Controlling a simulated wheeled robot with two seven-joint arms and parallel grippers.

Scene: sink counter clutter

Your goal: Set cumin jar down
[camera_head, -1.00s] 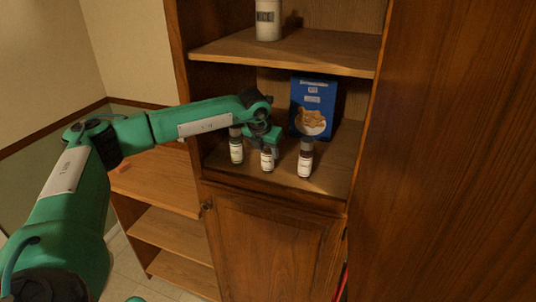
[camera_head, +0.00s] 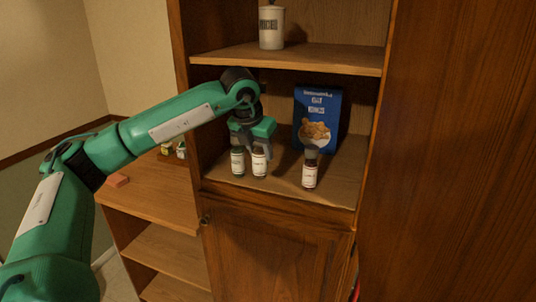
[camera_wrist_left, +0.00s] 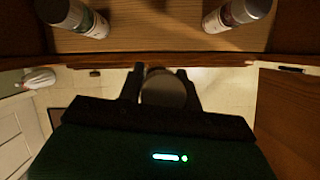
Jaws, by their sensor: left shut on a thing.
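My left gripper (camera_head: 253,146) reaches down into the open cabinet bay from above. It is shut on a small spice jar (camera_head: 259,163) with a white label, which I take as the cumin jar; its lettering is too small to read. The jar is upright, close beside another jar on its left. In the left wrist view its round top (camera_wrist_left: 164,88) shows between the dark fingers (camera_wrist_left: 163,74), with the floor seen beyond. I cannot tell whether its base touches the shelf (camera_head: 282,187). My right gripper is not in view.
A greenish spice jar (camera_head: 237,163) stands left of the held one, and a dark reddish jar (camera_head: 310,173) stands to the right with free shelf between. A blue box (camera_head: 317,115) stands behind. A white canister (camera_head: 271,28) is on the upper shelf (camera_head: 300,57).

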